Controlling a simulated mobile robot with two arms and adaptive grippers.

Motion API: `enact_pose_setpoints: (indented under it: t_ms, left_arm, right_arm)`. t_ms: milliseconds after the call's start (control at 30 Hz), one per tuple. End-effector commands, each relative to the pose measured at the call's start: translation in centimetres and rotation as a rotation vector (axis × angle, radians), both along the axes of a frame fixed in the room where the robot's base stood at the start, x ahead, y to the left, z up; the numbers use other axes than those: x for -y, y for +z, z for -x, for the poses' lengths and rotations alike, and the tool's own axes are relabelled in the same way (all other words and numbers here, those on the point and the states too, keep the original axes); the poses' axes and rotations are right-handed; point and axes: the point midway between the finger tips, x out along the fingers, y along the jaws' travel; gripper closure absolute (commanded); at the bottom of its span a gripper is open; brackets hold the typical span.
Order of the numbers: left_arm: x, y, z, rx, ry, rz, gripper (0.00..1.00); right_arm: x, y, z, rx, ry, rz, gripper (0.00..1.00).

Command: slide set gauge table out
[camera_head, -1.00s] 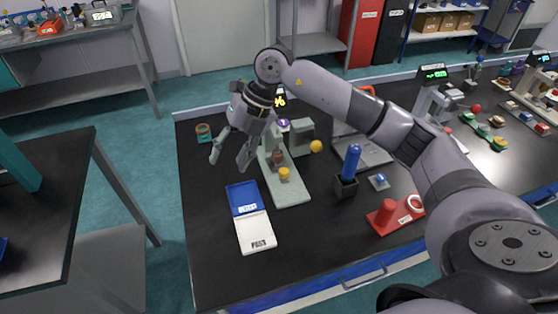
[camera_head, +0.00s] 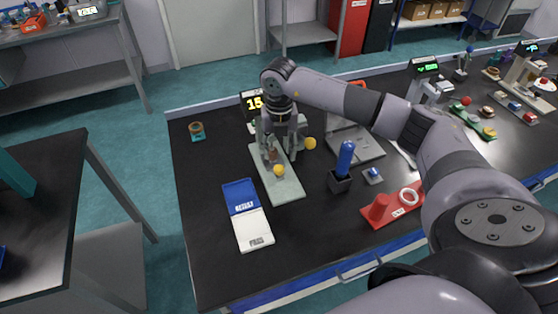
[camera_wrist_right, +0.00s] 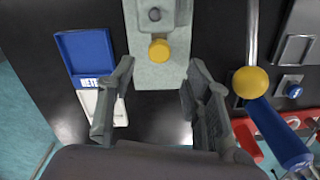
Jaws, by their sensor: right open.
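The set gauge is a pale grey-green stand whose flat base (camera_head: 287,188) lies on the black bench, with a yellow knob (camera_head: 279,170) near its front part. A lit display reading 15 (camera_head: 254,102) shows behind it. My right gripper (camera_head: 279,147) points down over the rear part of the stand, open, and hides much of it. In the wrist view the right gripper (camera_wrist_right: 160,75) has its fingers apart, and the yellow knob (camera_wrist_right: 160,50) shows beyond the gap between them. I cannot tell whether a finger touches the stand. My left gripper is out of view.
A blue and white flat case (camera_head: 247,215) lies left of the stand. To the right are a yellow ball (camera_head: 310,143), a blue-handled tool in a black holder (camera_head: 340,181) and a red plate with a white ring (camera_head: 388,208).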

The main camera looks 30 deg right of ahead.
Motion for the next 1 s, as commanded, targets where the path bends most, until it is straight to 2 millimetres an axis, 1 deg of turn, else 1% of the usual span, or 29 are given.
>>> enact_pose_setpoints:
  t_ms: [33, 200, 300, 400, 533, 733, 1000]
  left_arm:
    - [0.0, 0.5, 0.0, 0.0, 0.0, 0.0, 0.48]
    - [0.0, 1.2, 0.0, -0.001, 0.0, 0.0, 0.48]
    - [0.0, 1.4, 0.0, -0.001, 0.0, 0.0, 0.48]
    - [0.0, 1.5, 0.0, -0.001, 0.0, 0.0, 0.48]
    - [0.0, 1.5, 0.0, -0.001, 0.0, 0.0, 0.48]
    - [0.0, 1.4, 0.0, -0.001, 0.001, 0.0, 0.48]
    - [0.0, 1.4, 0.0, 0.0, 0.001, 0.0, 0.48]
  right_arm:
    - [-0.1, -1.0, 0.2, -0.006, 0.001, 0.0, 0.54]
    - [0.0, -3.9, 0.1, -0.002, 0.0, 0.0, 0.54]
    - [-0.1, -5.1, 0.0, -0.001, 0.001, -0.002, 0.54]
    - [-0.1, -5.8, 0.0, 0.0, 0.001, -0.001, 0.54]
    - [-0.1, -6.2, 0.0, 0.0, 0.001, -0.001, 0.54]
    - [-0.1, -6.2, 0.0, 0.0, 0.001, -0.001, 0.54]
    - [-0.1, -6.2, 0.0, 0.0, 0.001, -0.001, 0.72]
